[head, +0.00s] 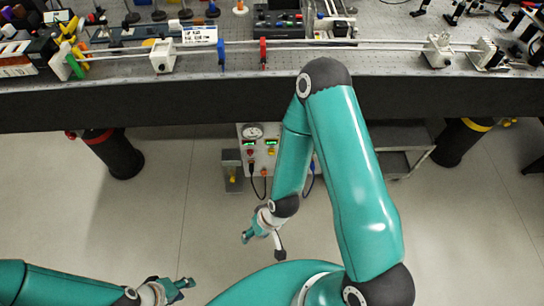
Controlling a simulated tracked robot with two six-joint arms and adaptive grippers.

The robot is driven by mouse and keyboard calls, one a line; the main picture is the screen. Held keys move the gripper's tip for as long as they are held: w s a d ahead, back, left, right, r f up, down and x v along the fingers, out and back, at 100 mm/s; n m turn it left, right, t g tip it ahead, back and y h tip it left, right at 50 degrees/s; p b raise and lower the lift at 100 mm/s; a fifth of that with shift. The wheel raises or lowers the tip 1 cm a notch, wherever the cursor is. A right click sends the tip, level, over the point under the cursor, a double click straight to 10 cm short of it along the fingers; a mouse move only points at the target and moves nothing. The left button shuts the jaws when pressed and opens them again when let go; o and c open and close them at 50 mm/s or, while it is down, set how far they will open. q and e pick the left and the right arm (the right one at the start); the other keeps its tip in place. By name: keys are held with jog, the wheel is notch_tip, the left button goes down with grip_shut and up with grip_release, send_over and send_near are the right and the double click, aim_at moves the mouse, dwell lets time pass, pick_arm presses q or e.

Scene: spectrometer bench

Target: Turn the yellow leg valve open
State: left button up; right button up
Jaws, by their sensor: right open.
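The right table leg is a black cylinder (459,143) with a yellow ring (478,124) at its top. A small yellow valve handle (509,122) sticks out to the right of that ring, just below the table edge; it is too small to tell how it is turned. My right gripper (263,246) is open and empty over the floor, well to the left of and nearer than the yellow valve. My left gripper (182,289) is low at the bottom left, far from the valve. Its fingers are seen at an angle, and any gap between them is unclear.
The optical table edge (200,102) spans the view above the legs. A left leg (113,153) has a red ring and a red handle (70,134). A panel with a gauge (253,132) and a grey cart (400,150) stand under the table. The floor in front is clear.

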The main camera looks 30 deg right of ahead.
jog(key=w+d+f+t+h+b, duration=0.1)
jog(key=w+d+f+t+b, duration=0.2)
jog(key=w+f, duration=0.35)
jog(key=w+d+f+t+h+b, duration=0.1)
jog(key=w+f+t+b, duration=0.1)
jog(key=w+f+b, duration=0.4)
jog(key=m+t+h+b, duration=0.2)
jog(key=t+h+b, duration=0.8)
jog(key=b, duration=0.6)
send_near(272, 152)
jog(key=shift+g+h, duration=0.6)
jog(key=shift+h, duration=0.1)
jog(key=shift+w+a+f+b+x, duration=0.15)
jog(key=shift+b+x, duration=0.5)
jog(key=shift+x, duration=0.75)
jog(key=shift+w+a+b+x, duration=0.15)
jog(key=shift+b+x, duration=0.55)
jog(key=shift+x, duration=0.65)
jog(key=shift+a+f+b+x, duration=0.15)
jog(key=shift+b+x, duration=0.5)
jog(key=shift+x, duration=0.75)
